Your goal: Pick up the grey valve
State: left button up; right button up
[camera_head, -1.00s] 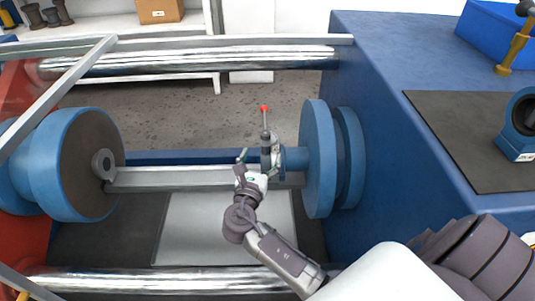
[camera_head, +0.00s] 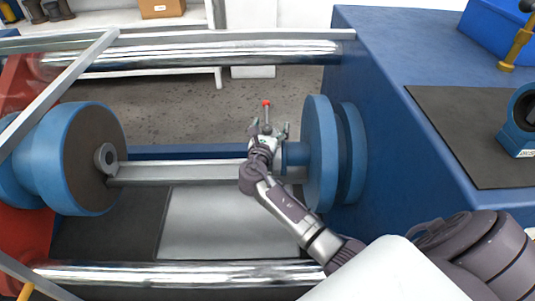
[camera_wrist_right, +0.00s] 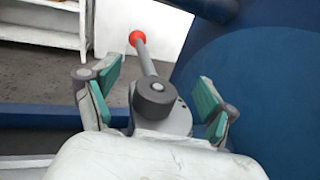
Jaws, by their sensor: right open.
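The grey valve (camera_wrist_right: 160,100) has a dark round hub and a thin grey handle that ends in a red ball. In the right wrist view it stands between the two green-padded fingers of my right gripper (camera_wrist_right: 157,98), with a gap on each side. In the head view the valve's handle (camera_head: 267,115) rises just beyond my right gripper (camera_head: 268,130), next to the blue flanged disc on the right. My right gripper is open around the valve; its lower body is hidden behind the gripper. My left gripper is not in view.
A blue flanged disc (camera_head: 320,155) stands close to the right of the valve. A grey beam (camera_head: 180,172) runs behind my gripper to a blue-and-brown round flange (camera_head: 95,158) at left. Chrome bars (camera_head: 200,55) cross behind and in front. A blue bench (camera_head: 385,60) stands right.

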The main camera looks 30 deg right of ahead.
grip_shut()
jog(key=shift+r, duration=0.15)
dwell(0.4)
jog(key=shift+w+r, duration=0.1)
